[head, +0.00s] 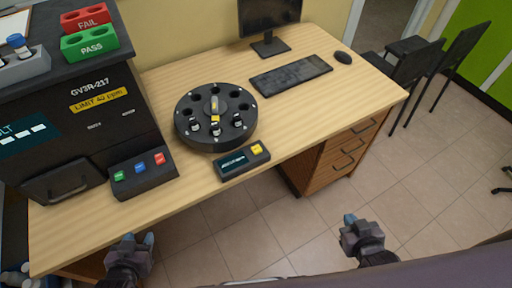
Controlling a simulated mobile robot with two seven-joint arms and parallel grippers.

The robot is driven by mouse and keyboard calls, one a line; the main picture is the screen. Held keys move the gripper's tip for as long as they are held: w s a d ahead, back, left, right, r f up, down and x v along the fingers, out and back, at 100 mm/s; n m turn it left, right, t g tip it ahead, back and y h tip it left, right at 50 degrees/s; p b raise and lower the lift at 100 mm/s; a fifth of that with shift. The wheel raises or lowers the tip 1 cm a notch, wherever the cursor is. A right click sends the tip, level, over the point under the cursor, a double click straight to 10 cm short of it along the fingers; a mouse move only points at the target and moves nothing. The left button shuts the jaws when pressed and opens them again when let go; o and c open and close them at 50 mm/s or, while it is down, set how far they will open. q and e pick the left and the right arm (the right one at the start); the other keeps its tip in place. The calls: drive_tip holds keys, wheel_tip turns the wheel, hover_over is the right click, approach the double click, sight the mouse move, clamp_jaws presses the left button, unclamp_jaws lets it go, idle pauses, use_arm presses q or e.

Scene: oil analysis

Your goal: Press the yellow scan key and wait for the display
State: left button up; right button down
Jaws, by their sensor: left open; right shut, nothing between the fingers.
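The yellow scan key (257,149) sits at the right end of a small dark box near the desk's front edge. The display (233,161) is the dark screen on the same box, left of the key; it bears small light text that I cannot read. My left gripper (139,240) is open and empty at the bottom left, in front of the desk and apart from the box. My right gripper (350,220) is shut and empty at the bottom right, over the floor, well to the right of and nearer than the key.
A round black carousel (184,127) with several vials stands behind the box. A dark analyser (110,135) with a three-button panel (145,180) is at left, with FAIL (85,17) and PASS (90,43) racks on top. A keyboard (290,76), monitor and mouse are at the back right.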

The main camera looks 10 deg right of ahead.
use_arm(q)
drive_tip(key=shift+s+f, duration=0.1)
drive_tip(key=shift+s, duration=0.15)
idle(0.3)
